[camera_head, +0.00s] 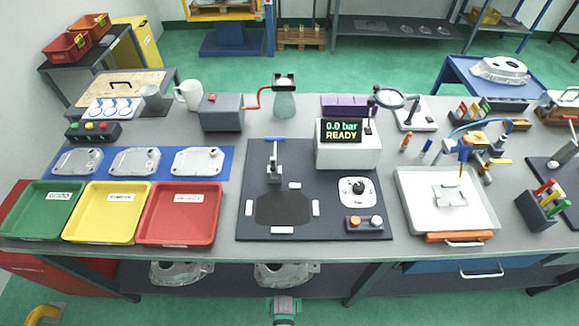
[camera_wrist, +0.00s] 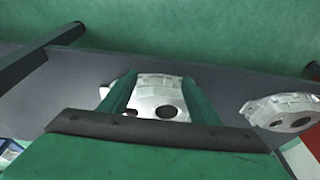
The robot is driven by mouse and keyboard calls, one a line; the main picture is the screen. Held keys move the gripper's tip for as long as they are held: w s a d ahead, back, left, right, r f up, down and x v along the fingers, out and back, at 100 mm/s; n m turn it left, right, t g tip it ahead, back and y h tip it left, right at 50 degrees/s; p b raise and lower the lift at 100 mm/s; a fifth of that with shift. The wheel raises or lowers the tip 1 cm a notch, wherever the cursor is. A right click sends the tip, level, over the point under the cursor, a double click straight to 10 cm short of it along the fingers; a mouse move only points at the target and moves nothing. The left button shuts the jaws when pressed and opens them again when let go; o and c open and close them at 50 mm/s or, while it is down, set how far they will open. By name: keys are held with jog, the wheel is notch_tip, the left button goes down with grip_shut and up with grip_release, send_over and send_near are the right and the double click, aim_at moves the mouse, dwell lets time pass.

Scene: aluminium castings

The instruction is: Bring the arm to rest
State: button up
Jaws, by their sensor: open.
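My gripper (camera_wrist: 153,82) shows in the wrist view as two green fingers, set apart with nothing held between them. A grey metal casting (camera_wrist: 160,98) on a dark shelf shows behind and between the fingers; its distance from them is hard to tell. In the head view, part of my arm's end shows at the bottom middle, in front of the bench; the fingers cannot be made out there.
Large castings (camera_head: 285,273) and (camera_head: 180,272) lie on the dark shelf under the workbench (camera_head: 220,256). Green (camera_head: 42,210), yellow (camera_head: 106,211) and red (camera_head: 180,213) trays stand at the bench's front left. A white tray (camera_head: 408,195) holds a casting at right.

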jog(key=s+r+t, duration=0.3)
jog(key=s+r, duration=0.2)
jog(key=r, duration=0.3)
jog(key=s+r+t, duration=0.3)
jog(key=s+r, duration=0.2)
jog(key=r, duration=0.3)
jog(key=s+d+r+t, duration=0.1)
jog(key=s+r+t, duration=0.2)
jog(key=r, duration=1.2)
jog(key=s+d+r+t, duration=0.1)
jog(key=s+r+t, duration=0.2)
jog(key=r, duration=1.2)
jog(key=shift+s+d+r, duration=0.25)
